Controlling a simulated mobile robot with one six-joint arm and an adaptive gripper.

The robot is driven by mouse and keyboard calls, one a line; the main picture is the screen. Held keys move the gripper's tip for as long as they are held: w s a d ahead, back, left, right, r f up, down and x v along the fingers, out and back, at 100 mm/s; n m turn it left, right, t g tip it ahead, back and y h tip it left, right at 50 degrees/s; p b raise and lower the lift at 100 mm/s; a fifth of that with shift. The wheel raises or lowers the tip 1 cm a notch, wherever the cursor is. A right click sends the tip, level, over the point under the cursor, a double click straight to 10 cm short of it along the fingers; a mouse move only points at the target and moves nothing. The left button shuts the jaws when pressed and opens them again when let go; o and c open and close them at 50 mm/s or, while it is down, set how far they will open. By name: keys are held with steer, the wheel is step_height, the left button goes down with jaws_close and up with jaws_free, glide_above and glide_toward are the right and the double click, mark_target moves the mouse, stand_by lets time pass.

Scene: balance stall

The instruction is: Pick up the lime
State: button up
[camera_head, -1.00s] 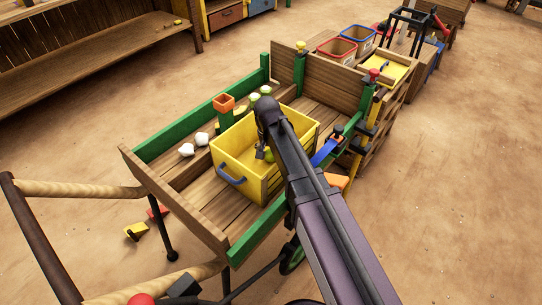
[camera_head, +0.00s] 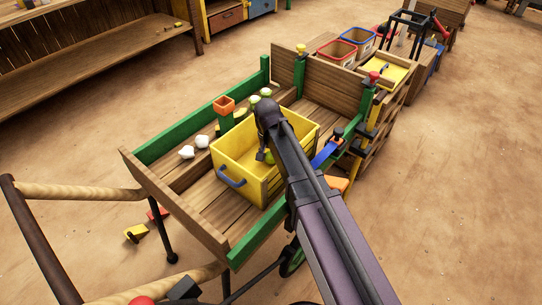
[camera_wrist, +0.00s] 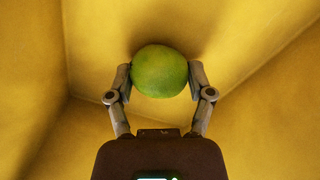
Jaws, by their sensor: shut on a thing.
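The lime (camera_wrist: 159,71) is a round green fruit seen in the wrist view, between the two fingertips of my gripper (camera_wrist: 159,78). The fingers touch it on both sides, and my gripper is shut on it. Yellow crate walls surround it in that view. In the head view, the yellow crate (camera_head: 262,183) stands on the wooden cart, and my gripper (camera_head: 265,156) reaches down inside it. A bit of green shows beside the gripper there, but my arm hides most of it. I cannot tell whether the lime touches the crate floor.
Two white round things (camera_head: 194,147), an orange-topped green post (camera_head: 224,106) and several pale green items (camera_head: 260,97) are beside the crate on the cart. The cart's green rails (camera_head: 200,122) and wooden back panel (camera_head: 314,78) border it. Red and blue bins (camera_head: 337,50) stand behind.

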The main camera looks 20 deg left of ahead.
steer(key=shift+r+p, duration=4.8)
steer(key=shift+r, duration=0.1)
